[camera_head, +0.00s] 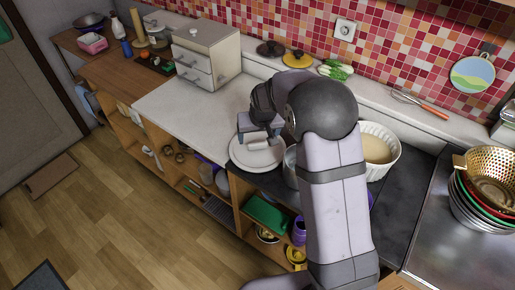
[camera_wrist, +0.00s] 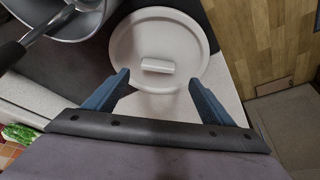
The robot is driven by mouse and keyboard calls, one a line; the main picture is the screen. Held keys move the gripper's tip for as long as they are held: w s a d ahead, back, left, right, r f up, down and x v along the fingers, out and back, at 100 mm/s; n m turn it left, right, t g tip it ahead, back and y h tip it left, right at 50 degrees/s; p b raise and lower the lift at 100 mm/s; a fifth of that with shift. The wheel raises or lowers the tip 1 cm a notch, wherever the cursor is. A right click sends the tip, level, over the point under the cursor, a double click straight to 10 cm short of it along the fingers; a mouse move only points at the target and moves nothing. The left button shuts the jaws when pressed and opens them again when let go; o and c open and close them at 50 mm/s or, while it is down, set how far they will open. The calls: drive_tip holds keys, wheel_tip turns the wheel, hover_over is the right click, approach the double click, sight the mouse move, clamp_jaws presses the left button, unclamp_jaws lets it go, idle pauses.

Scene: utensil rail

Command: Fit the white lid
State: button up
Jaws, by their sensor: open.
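The white lid (camera_head: 243,157) is round with a raised rim and a bar handle. It lies flat, handle up, near the front edge of the pale counter, and shows whole in the wrist view (camera_wrist: 135,38). Its white handle (camera_wrist: 157,66) lies just beyond the line between my fingertips, one finger out to each side. My gripper (camera_wrist: 160,78) is open and empty over the lid; in the head view it (camera_head: 259,135) is partly hidden by its own wrist. A grey metal pot (camera_wrist: 72,22) with a dark handle stands beside the lid; my arm mostly hides it in the head view (camera_head: 290,168).
A white fluted bowl (camera_head: 391,165) stands right of my arm. A colander (camera_head: 488,178) tops stacked bowls at the far right. A small drawer cabinet (camera_head: 207,57) stands at the back left. The pale counter (camera_head: 180,105) left of the lid is clear.

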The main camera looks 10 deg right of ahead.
sight(258, 143)
drive_tip(key=shift+d+p+x, duration=0.2)
drive_tip(key=shift+p+x, duration=1.3)
drive_tip(key=shift+x, duration=1.65)
drive_tip(key=c, duration=1.2)
